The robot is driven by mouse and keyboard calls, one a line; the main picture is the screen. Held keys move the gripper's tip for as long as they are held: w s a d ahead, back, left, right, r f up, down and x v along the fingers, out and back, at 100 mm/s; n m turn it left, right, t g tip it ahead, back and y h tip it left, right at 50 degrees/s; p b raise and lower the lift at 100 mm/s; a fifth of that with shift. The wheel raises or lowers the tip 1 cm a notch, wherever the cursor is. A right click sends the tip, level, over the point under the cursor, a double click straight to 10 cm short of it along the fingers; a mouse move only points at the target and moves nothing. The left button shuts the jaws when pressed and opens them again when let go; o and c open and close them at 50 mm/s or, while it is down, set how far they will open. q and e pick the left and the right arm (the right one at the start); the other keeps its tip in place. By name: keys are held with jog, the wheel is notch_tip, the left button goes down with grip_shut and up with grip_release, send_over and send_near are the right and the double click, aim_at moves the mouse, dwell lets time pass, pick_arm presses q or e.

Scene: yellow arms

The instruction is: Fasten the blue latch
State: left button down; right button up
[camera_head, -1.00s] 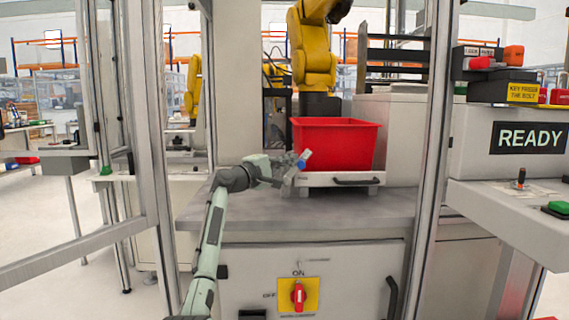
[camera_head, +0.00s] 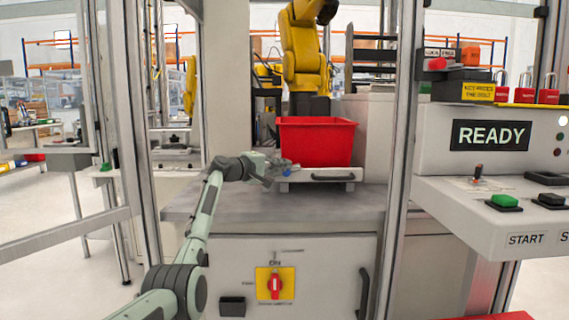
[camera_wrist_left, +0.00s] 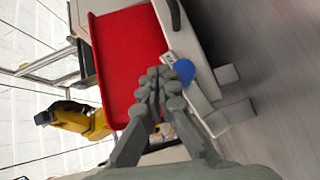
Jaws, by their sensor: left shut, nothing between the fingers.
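The blue latch (camera_head: 287,173) is at the left end of the white tray front under the red bin, small and partly covered by my gripper in the head view. In the left wrist view its round blue part (camera_wrist_left: 183,71) shows clearly, with pale metal pieces beside it. My left gripper (camera_head: 281,168) is at the latch; its fingers are shut and empty. In the left wrist view the closed fingertips (camera_wrist_left: 160,80) are just beside the blue part; I cannot tell whether they touch. My right gripper is not in view.
The red bin (camera_head: 316,142) sits on the white tray (camera_head: 322,174) above a grey bench top (camera_head: 260,207). Metal frame posts (camera_head: 400,150) flank the opening. A control panel reading READY (camera_head: 490,135) stands at the right. A yellow robot arm (camera_head: 304,50) is behind the bin.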

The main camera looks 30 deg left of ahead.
pick_arm(q)
jog(key=shift+w+d+f, duration=0.1)
jog(key=shift+d+f, duration=0.05)
jog(key=shift+f, duration=0.15)
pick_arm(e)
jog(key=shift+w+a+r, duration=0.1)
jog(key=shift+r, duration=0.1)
pick_arm(q)
jog(key=shift+f, duration=0.1)
dwell(0.3)
